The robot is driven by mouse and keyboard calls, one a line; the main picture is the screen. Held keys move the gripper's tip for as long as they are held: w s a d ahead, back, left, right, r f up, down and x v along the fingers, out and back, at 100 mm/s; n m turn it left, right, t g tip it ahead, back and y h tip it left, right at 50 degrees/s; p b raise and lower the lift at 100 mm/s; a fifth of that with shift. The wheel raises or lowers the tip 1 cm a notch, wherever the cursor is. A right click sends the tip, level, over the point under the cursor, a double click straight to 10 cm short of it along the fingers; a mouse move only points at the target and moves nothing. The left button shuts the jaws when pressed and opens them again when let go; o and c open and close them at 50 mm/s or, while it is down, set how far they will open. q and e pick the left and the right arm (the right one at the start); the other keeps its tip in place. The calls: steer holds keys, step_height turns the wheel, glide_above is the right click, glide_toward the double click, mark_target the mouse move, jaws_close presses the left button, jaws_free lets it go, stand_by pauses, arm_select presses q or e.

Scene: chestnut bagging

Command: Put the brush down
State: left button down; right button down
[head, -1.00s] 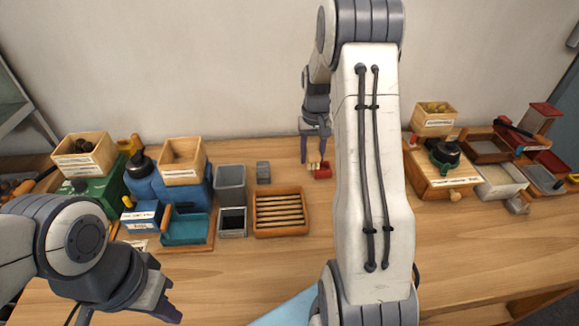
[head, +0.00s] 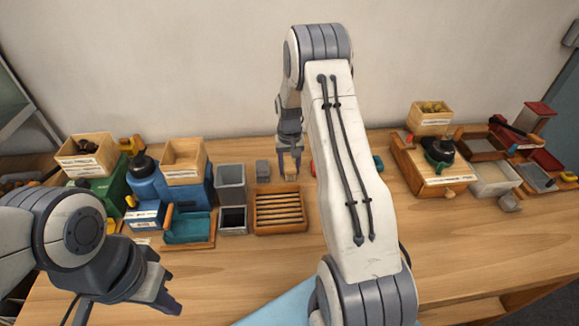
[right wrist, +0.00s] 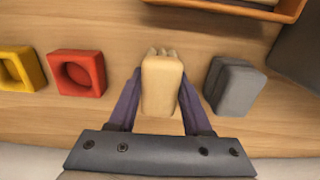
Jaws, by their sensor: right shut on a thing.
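The brush (right wrist: 162,88) is a pale tan block with short prongs at its far end. My right gripper (right wrist: 160,92) is shut on it, with one purple finger on each side. In the head view, my right gripper (head: 289,168) points down near the back wall, with the brush (head: 291,177) between its fingertips. I cannot tell whether the brush touches the table. My left gripper (head: 168,292) is low at the front left, away from the brush, and its jaw opening is unclear.
A grey block (right wrist: 235,85) is right of the brush in the wrist view. A red holder (right wrist: 77,73) and a yellow holder (right wrist: 20,68) are left. A slatted wooden tray (head: 280,228) is in front. Bare table lies directly around the brush.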

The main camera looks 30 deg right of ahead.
mark_target(289, 163)
steer(key=shift+f, duration=0.1)
steer(key=shift+c, duration=1.7)
jaws_free()
step_height(289, 163, up, 11)
steer(key=shift+r+b, duration=0.15)
steer(key=shift+b, duration=0.9)
steer(key=s+a+r+n, duration=0.2)
steer(key=s+a, duration=0.1)
steer(key=a, duration=0.4)
steer(key=s+a+r+n, duration=0.1)
steer(key=s+a+r, duration=0.1)
steer(key=a, duration=0.5)
steer(key=s+a+r+n, duration=0.2)
steer(key=s+a+r, duration=0.1)
steer(key=a, duration=0.4)
steer(key=s+a+n, duration=0.3)
steer(key=s+a, duration=0.1)
steer(key=s, duration=0.7)
steer(key=s+a+n+y, duration=0.1)
steer(key=s+a+n, duration=0.3)
steer(key=s, duration=0.8)
steer(key=shift+a+f+n, duration=0.3)
steer(key=shift+a, duration=0.4)
